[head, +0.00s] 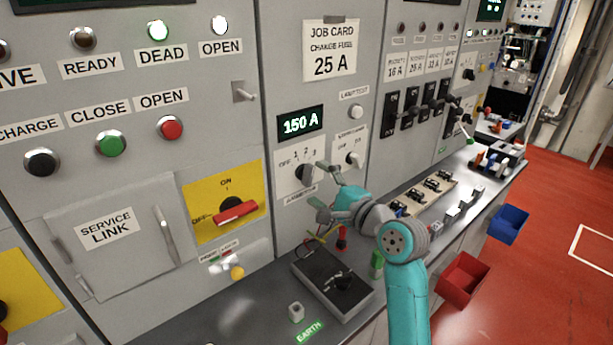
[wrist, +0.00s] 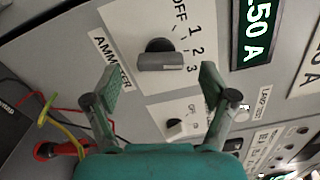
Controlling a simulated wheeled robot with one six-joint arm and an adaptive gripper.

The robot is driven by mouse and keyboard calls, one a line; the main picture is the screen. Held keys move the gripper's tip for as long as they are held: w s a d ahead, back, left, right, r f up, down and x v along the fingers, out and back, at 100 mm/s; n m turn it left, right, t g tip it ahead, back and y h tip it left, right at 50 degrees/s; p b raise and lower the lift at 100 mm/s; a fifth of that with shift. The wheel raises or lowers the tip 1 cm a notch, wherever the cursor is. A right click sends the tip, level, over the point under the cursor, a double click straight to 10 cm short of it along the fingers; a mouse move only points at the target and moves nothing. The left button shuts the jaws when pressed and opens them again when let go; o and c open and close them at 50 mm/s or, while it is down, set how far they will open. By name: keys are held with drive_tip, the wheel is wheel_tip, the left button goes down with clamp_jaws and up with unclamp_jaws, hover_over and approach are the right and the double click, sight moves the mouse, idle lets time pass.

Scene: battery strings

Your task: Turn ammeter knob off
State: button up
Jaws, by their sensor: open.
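The ammeter knob (head: 305,174) is a dark round knob with a grey bar handle, on the grey panel below the 150 A display (head: 300,123). In the wrist view the knob (wrist: 160,59) has labels OFF, 1, 2, 3 around it. Its bar points toward the numbers near 2 and 3, away from OFF; exactly which I cannot tell. My gripper (head: 322,189) is open and empty, just in front of the panel by the knob. In the wrist view my gripper (wrist: 159,84) has its fingers spread either side of the knob, apart from it.
A smaller selector knob (head: 354,158) sits to the right of the ammeter knob. Below, a black-topped grey box (head: 333,283) with red and yellow leads stands on the bench. A red-handled yellow switch (head: 224,202) is to the left. Red (head: 462,279) and blue bins hang at the bench front.

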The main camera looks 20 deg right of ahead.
sight(310, 180)
drive_tip(key=shift+x, duration=2.2)
drive_tip(key=c, duration=1.2)
drive_tip(key=shift+o, duration=0.2)
drive_tip(key=shift+n, duration=0.3)
drive_tip(key=n, duration=0.5)
drive_tip(key=shift+f+n, duration=0.2)
drive_tip(key=shift+n, duration=0.1)
drive_tip(key=n, duration=0.5)
drive_tip(key=shift+f+n, duration=0.1)
drive_tip(key=shift+n, duration=0.2)
